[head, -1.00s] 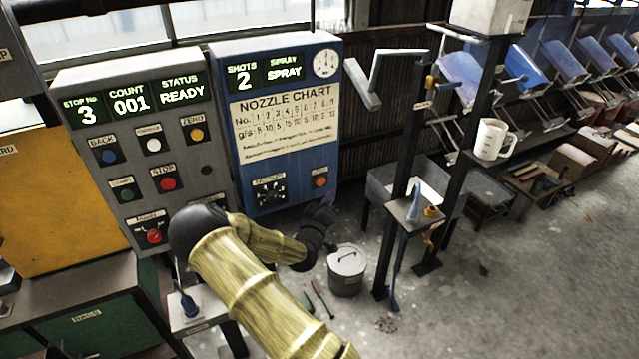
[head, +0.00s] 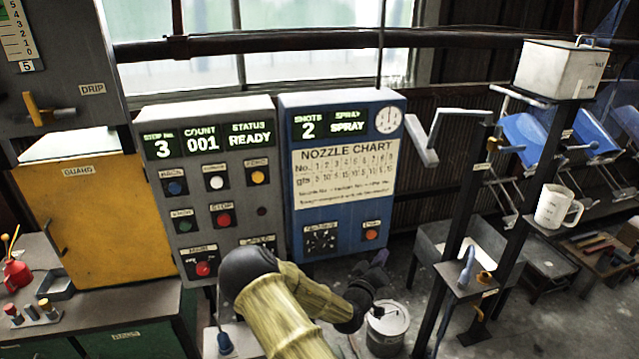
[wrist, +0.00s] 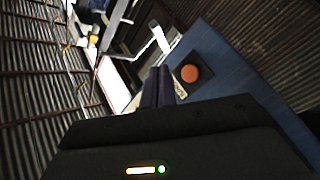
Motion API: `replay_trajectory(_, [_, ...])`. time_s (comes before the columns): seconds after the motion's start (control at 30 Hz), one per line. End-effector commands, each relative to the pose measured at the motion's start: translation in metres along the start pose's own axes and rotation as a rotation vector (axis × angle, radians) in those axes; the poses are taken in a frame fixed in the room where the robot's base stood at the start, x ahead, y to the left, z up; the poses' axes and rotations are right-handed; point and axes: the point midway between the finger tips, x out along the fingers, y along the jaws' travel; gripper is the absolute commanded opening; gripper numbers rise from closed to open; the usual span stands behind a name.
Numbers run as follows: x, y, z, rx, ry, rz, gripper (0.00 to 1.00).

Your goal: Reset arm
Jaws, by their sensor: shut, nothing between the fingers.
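My gripper (head: 378,262) is at the lower middle of the head view, in front of the lower right of the blue spray panel (head: 345,232) and above a lidded pot. Its dark fingers (wrist: 158,88) are together and empty in the wrist view. They point past the blue panel's side, near its orange button (wrist: 190,73). The same orange button (head: 371,235) shows in the head view. My yellow-sleeved arm reaches up from the bottom edge, covering the lower part of the grey control panel (head: 262,190).
A lidded metal pot (head: 388,330) stands on the floor below my gripper. To the right are a dark post stand, a white mug (head: 556,207) and a white box (head: 560,70). A yellow guard panel (head: 85,225) is at left. Open floor lies between pot and stand.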

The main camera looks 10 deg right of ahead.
Motion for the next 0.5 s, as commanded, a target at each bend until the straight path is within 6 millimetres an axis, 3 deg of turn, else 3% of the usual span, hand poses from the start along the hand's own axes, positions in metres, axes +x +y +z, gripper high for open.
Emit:
replay_trajectory(0.27, [-0.007, -0.004, 0.017, 0.099, -0.165, -0.107, 0.0])
replay_trajectory(0.5, [-0.044, -0.018, 0.029, 0.276, -0.449, -0.354, 0.0])
